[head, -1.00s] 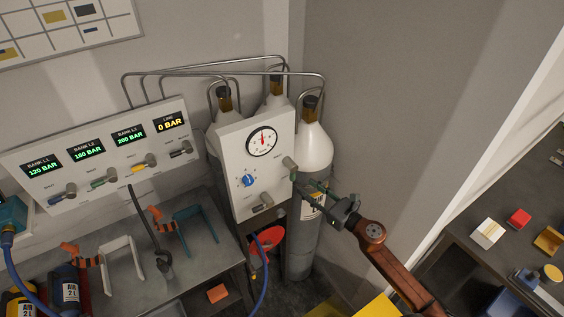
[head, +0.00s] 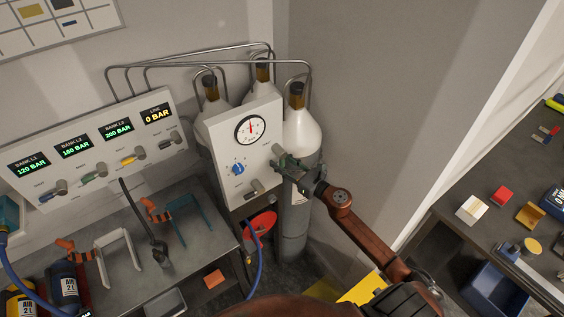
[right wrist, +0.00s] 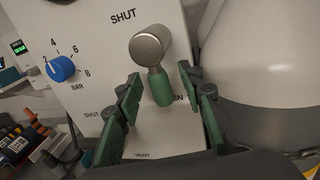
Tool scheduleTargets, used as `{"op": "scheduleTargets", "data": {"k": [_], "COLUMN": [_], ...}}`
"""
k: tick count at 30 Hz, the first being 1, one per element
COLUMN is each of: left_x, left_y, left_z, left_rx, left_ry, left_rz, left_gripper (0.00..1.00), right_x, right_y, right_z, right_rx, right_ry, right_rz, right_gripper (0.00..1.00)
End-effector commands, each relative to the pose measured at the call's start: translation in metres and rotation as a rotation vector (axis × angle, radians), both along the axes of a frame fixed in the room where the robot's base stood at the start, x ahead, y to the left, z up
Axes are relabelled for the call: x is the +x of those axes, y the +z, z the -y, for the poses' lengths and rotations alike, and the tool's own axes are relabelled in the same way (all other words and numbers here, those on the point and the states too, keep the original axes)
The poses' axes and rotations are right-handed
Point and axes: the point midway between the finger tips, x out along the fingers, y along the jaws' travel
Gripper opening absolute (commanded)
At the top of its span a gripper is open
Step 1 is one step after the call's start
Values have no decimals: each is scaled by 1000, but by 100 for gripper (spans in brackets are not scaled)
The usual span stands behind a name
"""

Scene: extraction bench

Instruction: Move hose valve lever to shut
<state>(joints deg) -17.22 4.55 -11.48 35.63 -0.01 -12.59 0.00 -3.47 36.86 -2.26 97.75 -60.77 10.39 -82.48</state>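A valve lever with a round grey hub (right wrist: 149,45) and a green handle (right wrist: 161,88) is on the white regulator panel (head: 223,145). Its handle points down, beside a partly covered label ending in "EN"; "SHUT" is printed above the hub. In the head view the hub (head: 278,149) shows at the panel's right edge. I cannot read which valve this is. My right gripper (right wrist: 160,76) is open, its green fingers on either side of the handle, with gaps visible. In the head view my right gripper (head: 294,170) covers the handle. My left gripper is not in view.
A blue dial (head: 238,169) and a second grey lever (head: 255,189) are on the same panel. Gas cylinders (head: 301,130) stand close behind and right of it. The gauge board (head: 90,150) is at left. A side table (head: 445,222) with small blocks stands at right.

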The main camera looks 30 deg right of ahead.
Motion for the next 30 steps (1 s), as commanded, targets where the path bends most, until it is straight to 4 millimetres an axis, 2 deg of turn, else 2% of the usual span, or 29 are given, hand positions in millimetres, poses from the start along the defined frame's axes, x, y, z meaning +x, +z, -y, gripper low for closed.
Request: {"op": "scheduleTargets", "data": {"k": [2, 16, 30], "left_x": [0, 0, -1], "left_y": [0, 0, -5], "left_z": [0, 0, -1], "left_rx": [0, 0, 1], "left_ry": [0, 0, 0], "left_rz": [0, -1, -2], "left_gripper": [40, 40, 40], "right_x": [0, 0, -1], "right_y": [0, 0, -1], "right_z": [0, 0, -4], "right_rx": [0, 0, 69], "right_ry": [0, 1, 2], "right_rz": [0, 0, -5], "right_gripper": [32, 0, 0]}}
